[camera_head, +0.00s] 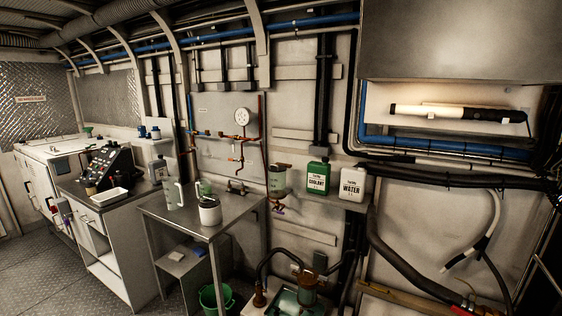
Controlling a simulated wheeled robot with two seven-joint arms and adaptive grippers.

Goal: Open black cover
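I cannot clearly make out a black cover in the head view. The most noticeable black item is a sloped panel box (108,166) with small knobs or lights, standing on the left counter. I cannot tell whether it is the cover or whether any part of it is open. Neither of my grippers is in view.
A metal table (226,222) holds a tall jug (175,196) and a white-bodied container (210,213). A green coolant can (317,179) and white water can (352,186) stand on a wall shelf. Pipes and hoses fill the right. The floor at lower left is clear.

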